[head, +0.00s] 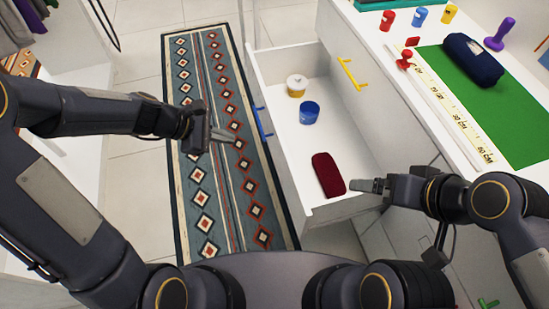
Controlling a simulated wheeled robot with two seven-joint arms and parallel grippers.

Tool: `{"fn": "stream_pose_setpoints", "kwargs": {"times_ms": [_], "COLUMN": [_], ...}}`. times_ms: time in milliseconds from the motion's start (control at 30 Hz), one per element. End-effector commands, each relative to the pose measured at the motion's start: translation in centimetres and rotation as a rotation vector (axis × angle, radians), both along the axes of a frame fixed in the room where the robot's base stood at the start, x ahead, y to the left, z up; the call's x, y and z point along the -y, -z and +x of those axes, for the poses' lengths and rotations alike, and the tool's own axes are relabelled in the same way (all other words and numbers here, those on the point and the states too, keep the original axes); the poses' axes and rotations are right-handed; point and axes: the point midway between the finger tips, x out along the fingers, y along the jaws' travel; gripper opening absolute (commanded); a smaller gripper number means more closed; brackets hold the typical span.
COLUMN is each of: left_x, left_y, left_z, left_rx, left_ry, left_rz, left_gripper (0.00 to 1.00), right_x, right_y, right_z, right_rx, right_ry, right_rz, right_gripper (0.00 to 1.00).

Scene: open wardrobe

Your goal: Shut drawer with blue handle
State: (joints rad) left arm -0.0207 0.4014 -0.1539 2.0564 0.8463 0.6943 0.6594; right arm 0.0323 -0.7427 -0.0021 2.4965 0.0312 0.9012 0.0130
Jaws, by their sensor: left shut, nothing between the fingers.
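The drawer with the blue handle (261,122) is pulled out and open; its white front panel (285,172) faces left, over the rug. Inside the drawer lie a white-and-tan jar (296,86), a blue cup (309,112) and a dark red cloth-like item (327,174). My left gripper (224,136) is shut and empty, just left of the blue handle with a gap visible between them in the picture. My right gripper (371,186) is at the drawer's near right corner; whether it touches the drawer or is open cannot be told.
A yellow handle (351,74) is on the cabinet face beyond the drawer. The countertop holds a green mat (515,120), a dark blue roll (473,60), a ruler strip (450,103) and several small items. The patterned rug (200,75) leaves clear floor left of the drawer.

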Motion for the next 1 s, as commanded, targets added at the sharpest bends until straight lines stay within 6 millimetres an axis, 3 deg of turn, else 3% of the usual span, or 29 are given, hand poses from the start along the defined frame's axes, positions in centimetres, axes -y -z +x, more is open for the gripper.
{"fn": "stream_pose_setpoints", "kwargs": {"times_ms": [33,200,467,867,1000], "left_x": [0.6,1.6,2.9,8.6,10.8], "left_y": [3.2,8.1,10.4,16.3,16.1], "left_z": [0.8,2.5,3.1,4.5,5.1], "left_rx": [-0.076,-0.231,-0.271,-0.271,-0.266], "left_ry": [-0.053,-0.198,-0.236,-0.231,-0.230], "left_rz": [-0.018,-0.055,-0.063,-0.062,-0.063], "left_gripper": [0.00,0.00,0.00,0.00,0.00], "right_x": [0.0,0.0,0.0,0.0,0.0], "right_y": [1.1,1.9,2.4,4.4,4.1], "right_z": [0.0,0.0,0.0,0.0,0.0], "right_rx": [0.000,0.000,0.000,0.000,0.000], "right_ry": [0.000,0.000,0.000,0.000,0.000], "right_rz": [0.000,0.000,0.000,0.000,0.000], "right_gripper": [0.96,0.96,0.96,0.96,0.96]}}
